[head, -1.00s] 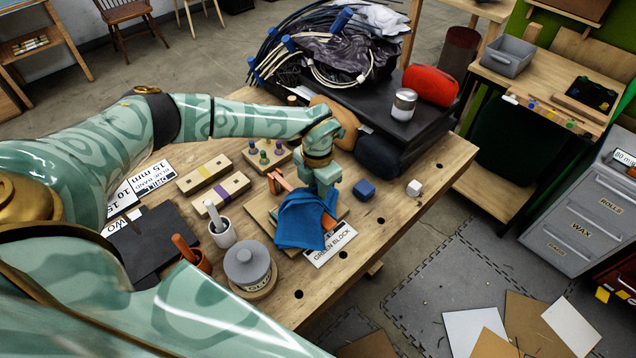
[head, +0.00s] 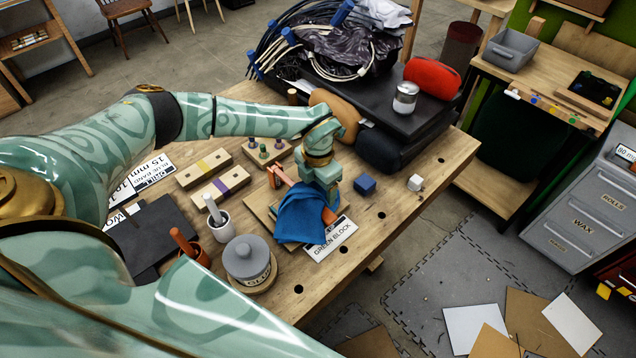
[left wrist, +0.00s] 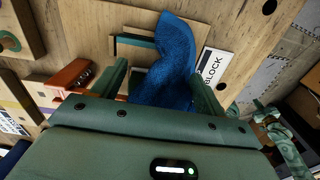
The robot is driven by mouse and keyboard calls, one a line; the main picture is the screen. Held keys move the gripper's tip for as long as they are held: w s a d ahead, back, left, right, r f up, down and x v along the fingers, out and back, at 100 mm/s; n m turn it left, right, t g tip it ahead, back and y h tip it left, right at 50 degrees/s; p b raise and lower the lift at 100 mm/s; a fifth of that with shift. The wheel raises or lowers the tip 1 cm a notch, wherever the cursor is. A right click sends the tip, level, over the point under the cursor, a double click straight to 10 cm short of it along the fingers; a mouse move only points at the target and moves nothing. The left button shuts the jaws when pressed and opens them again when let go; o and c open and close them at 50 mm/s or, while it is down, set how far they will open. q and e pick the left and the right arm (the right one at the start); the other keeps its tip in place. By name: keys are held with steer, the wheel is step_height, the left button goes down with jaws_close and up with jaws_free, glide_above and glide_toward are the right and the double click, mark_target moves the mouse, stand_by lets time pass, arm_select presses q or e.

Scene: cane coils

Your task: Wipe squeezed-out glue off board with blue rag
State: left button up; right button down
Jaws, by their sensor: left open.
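The blue rag (head: 300,217) lies bunched and draped over the tan board (head: 256,209) on the workbench. My left gripper (head: 326,202) is pointed down at the rag's right side. In the left wrist view its two green fingers (left wrist: 158,92) are apart, with the rag (left wrist: 166,62) rising between them. Whether either finger touches the cloth is unclear. A strip of the board (left wrist: 132,46) shows beside the rag in that view. The rag and gripper hide much of the board, and I cannot make out any glue. My right gripper is not in view.
Orange clamp-like parts (head: 279,176) sit at the board. A grey-lidded glue pot (head: 248,262), a white cup (head: 220,228) and a GREEN BLOCK card (head: 331,240) are close by. The bench's front right is mostly clear.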

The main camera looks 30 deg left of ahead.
arm_select(q)
steer(key=shift+f+b, duration=0.45)
steer(key=shift+f, duration=0.5)
jaws_close()
steer(key=shift+r, duration=0.15)
